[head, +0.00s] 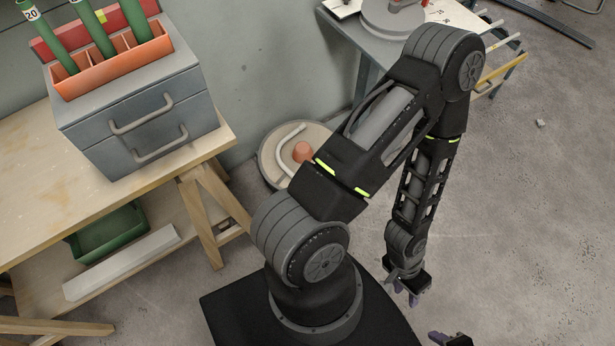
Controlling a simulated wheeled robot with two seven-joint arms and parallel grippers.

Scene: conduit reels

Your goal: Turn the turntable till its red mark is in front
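A round grey turntable (388,20) stands on the grey table at the top, cut off by the picture's upper edge. Something red sits on its top, partly out of view; I cannot tell whether this is the red mark. My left gripper (406,292) hangs low over the floor at the right of my base, far from the turntable. Its purple fingertips look apart, with nothing between them. My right gripper (445,340) only just shows at the bottom edge, with one purple finger; its opening is hidden.
A wooden bench (60,195) at left carries a grey drawer cabinet (145,120) with an orange holder (115,68) of green tubes. A round reel (270,155) with pale conduit lies by the wall, partly behind my arm. The floor at right is mostly clear.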

